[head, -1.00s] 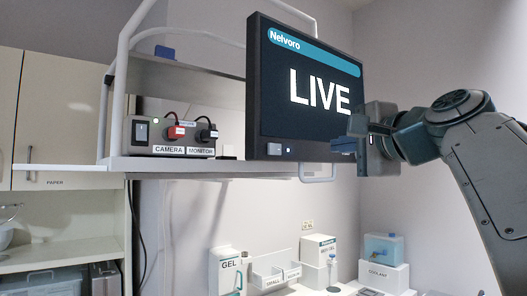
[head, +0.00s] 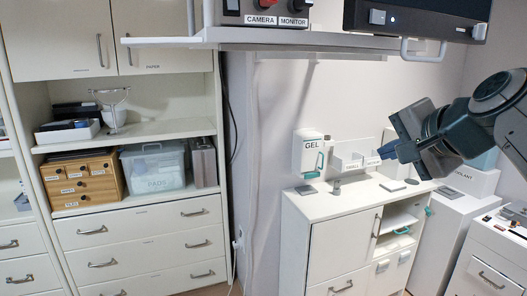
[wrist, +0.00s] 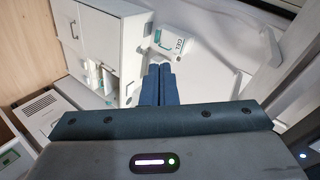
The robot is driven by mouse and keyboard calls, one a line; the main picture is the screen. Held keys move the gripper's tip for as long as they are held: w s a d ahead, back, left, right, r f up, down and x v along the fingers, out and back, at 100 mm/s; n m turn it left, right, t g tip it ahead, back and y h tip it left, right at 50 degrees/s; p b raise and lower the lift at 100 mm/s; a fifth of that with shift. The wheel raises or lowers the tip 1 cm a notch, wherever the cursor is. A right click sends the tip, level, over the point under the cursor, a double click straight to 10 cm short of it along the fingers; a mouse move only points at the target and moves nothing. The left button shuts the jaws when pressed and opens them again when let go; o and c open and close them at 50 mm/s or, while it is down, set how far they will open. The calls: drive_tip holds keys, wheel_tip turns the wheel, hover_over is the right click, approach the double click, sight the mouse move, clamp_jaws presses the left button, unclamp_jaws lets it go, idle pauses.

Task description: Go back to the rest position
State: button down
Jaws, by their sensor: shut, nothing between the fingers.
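My gripper (head: 387,148) is at the right of the head view, in front of the white wall above the low white cabinet (head: 302,225). It hangs below the monitor (head: 418,22), of which only the bottom edge shows, and is apart from it. In the wrist view my gripper (wrist: 160,84) has its two blue fingers side by side, shut and empty. The fingers point toward the cabinet (wrist: 112,38) and the GEL dispenser (wrist: 172,42), touching neither.
The GEL dispenser (head: 310,152) and a small divided holder (head: 352,163) are near my gripper in the picture. Tall cupboards with drawers (head: 150,235) stand at left. A COOLANT box (head: 466,180) is at right.

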drive_tip(key=s+a+f+n+g+h, duration=0.1)
drive_tip(key=s+f+n, duration=0.3)
drive_tip(key=f, duration=0.6)
drive_tip(key=s+a+f+n+g, duration=0.3)
drive_tip(key=s+a+f+g, duration=0.1)
drive_tip(key=f, duration=0.6)
drive_tip(key=s+a+f+n+g+h, duration=0.1)
drive_tip(key=s+a+f+n+g, duration=0.1)
drive_tip(key=s+f, duration=0.4)
wheel_tip(320, 180, down, 5)
drive_tip(key=n+g, duration=0.1)
drive_tip(key=n, duration=0.1)
drive_tip(key=shift+a+r+n+h, duration=0.15)
drive_tip(key=shift+a+n+h, duration=0.15)
drive_tip(key=shift+a, duration=0.05)
drive_tip(key=shift+s, duration=0.1)
